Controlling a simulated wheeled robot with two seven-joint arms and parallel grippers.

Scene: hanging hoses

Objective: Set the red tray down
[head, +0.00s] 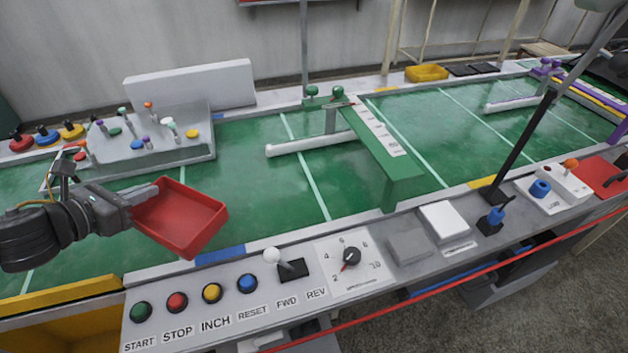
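The red tray (183,217) is a shallow, open, empty box at the left of the head view. It looks tilted and appears to be held above the green belt (255,200), near the belt's front edge. My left gripper (146,192) comes in from the left and is shut on the tray's left rim. The fingertips are partly hidden at the rim. The gap between the tray's underside and the belt cannot be judged exactly. My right gripper is not in view.
A front control panel has coloured buttons (177,302), a white-knobbed lever (272,256) and a dial (351,257). A grey box with small levers (150,140) stands behind the tray. A green gate (385,160) crosses the belt. Belt between tray and gate is clear.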

